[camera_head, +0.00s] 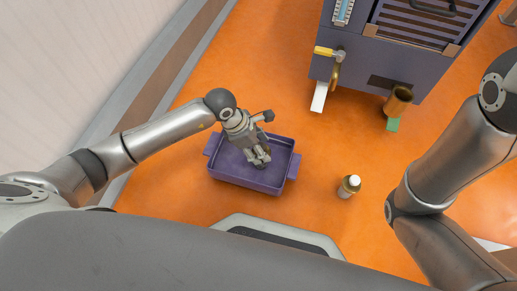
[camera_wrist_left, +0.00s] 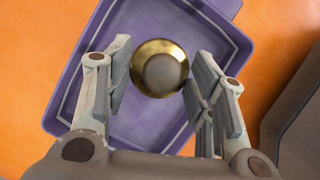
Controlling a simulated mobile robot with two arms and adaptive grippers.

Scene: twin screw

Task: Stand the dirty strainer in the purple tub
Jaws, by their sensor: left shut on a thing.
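The purple tub (camera_head: 227,171) is a shallow rectangular tray with two side handles on the orange floor. It fills much of the left wrist view (camera_wrist_left: 68,95). My left gripper (camera_head: 258,160) reaches down over the tub, inside its rim outline. It is shut on a round brass piece with a grey middle, which I take for the dirty strainer (camera_wrist_left: 160,68); it shows end-on between the fingers (camera_wrist_left: 156,85). In the head view the gripper largely hides it. I cannot tell whether it touches the tub's bottom. My right gripper is out of view.
A brass cylinder with a white top (camera_head: 349,187) stands right of the tub. A grey-purple machine (camera_head: 368,66) with a yellow-handled spout (camera_head: 330,52) stands at the back. Orange floor between is clear.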

